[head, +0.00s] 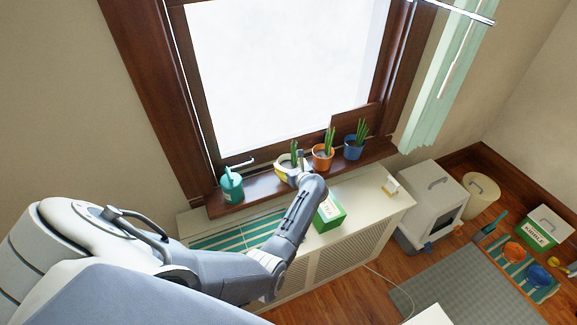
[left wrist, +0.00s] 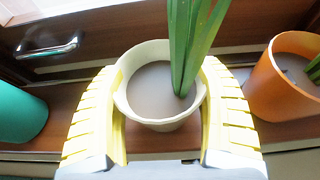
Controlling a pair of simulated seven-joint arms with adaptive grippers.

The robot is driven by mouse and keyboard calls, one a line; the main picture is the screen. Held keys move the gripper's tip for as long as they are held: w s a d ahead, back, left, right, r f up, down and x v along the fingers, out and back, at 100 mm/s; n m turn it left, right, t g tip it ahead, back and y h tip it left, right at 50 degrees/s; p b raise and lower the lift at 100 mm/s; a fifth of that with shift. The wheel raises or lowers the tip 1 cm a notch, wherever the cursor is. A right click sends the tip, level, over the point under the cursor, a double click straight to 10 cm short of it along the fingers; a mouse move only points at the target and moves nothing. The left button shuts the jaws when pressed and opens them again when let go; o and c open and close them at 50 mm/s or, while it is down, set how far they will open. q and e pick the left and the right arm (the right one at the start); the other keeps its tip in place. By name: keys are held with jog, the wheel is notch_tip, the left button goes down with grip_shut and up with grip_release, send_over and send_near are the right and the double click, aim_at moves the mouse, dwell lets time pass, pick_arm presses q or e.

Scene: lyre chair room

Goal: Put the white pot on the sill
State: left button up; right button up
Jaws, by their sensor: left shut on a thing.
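The white pot (left wrist: 160,117) holds grey soil and a green upright plant. In the left wrist view it sits between the yellow fingers of my left gripper (left wrist: 160,125), which are shut on its two sides. In the head view the white pot (head: 284,167) is at the wooden sill (head: 255,189), between a teal watering can and an orange pot. My left gripper (head: 291,174) partly covers it there. The pot looks upright. I cannot tell whether its base touches the sill. My right gripper is not in view.
On the sill, a teal watering can (head: 231,186) stands left; an orange pot (head: 322,159) and a blue pot (head: 354,151) stand right. Below are a radiator cover (head: 375,207) with a green box (head: 329,216) and a striped cloth (head: 215,238). The window handle (left wrist: 48,47) is close behind.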

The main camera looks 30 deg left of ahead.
pick_arm(q)
jog(key=o, duration=1.4)
jog(key=shift+f, duration=0.1)
jog(key=shift+v, duration=2.85)
jog(key=shift+a, duration=0.1)
